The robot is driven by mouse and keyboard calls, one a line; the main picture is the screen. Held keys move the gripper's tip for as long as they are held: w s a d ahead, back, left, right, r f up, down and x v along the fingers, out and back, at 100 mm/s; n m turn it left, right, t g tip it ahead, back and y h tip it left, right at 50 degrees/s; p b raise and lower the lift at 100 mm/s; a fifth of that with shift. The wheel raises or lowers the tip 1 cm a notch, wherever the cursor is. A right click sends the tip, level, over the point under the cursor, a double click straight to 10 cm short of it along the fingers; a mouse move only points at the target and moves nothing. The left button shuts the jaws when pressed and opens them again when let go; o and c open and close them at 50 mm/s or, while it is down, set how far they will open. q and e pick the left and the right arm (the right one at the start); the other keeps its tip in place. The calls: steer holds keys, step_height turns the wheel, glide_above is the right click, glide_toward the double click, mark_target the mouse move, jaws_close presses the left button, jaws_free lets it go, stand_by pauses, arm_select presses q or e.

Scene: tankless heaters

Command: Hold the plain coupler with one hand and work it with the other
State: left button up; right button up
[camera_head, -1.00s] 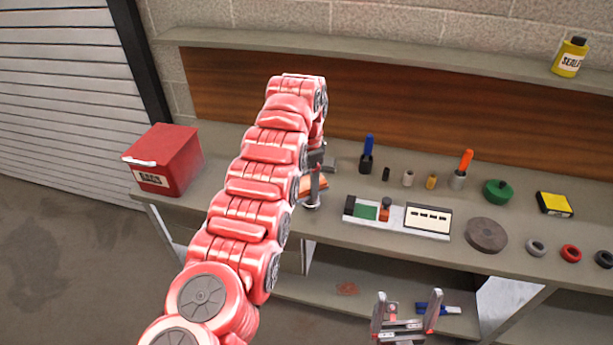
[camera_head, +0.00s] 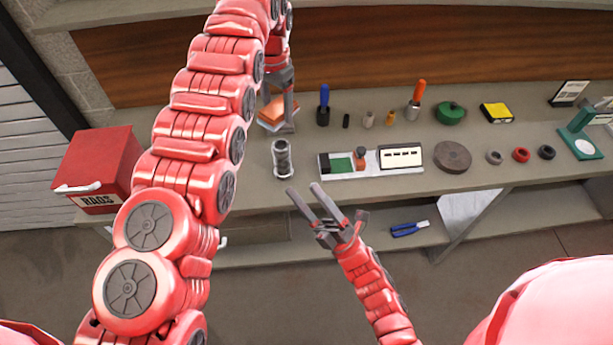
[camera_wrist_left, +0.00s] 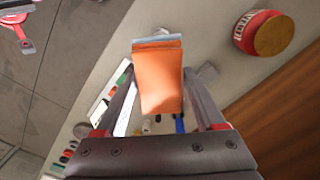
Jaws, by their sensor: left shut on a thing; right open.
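My left gripper (camera_head: 285,118) is at the back left of the bench, shut on an orange block-like piece (camera_head: 272,112). In the left wrist view the orange piece (camera_wrist_left: 160,80) is between the fingers, with a blue-grey far edge. A grey metal cylindrical fitting (camera_head: 282,158) stands upright on the bench, in front of the left gripper and apart from it. I cannot tell for certain which piece is the plain coupler. My right gripper (camera_head: 303,188) is open and empty, its fingertips near the bench's front edge, below and right of the grey fitting.
A tray with a white card (camera_head: 400,157) lies right of the fitting. Behind it stand a blue-handled tool (camera_head: 323,105), small cylinders and an orange-handled tool (camera_head: 416,97). A brown disc (camera_head: 453,157) and rings lie right. A red box (camera_head: 97,168) is left; blue-handled pliers (camera_head: 410,228) lie below.

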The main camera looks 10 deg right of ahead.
steer(key=w+a+f+n+g+h, duration=0.3)
steer(key=w+f+n, duration=0.3)
steer(key=f+n, duration=0.1)
steer(key=n+h, duration=0.6)
steer(key=n, duration=0.3)
glide_toward(288, 164)
steer(key=shift+w+a+r, duration=0.25)
steer(key=shift+a+r, duration=0.05)
steer(key=shift+a, duration=0.05)
steer(key=shift+w, duration=0.25)
steer(key=x, duration=1.1)
steer(key=shift+w+a+f, duration=0.2)
steer(key=shift+w+f, duration=0.05)
steer(key=shift+f, duration=0.05)
jaws_close()
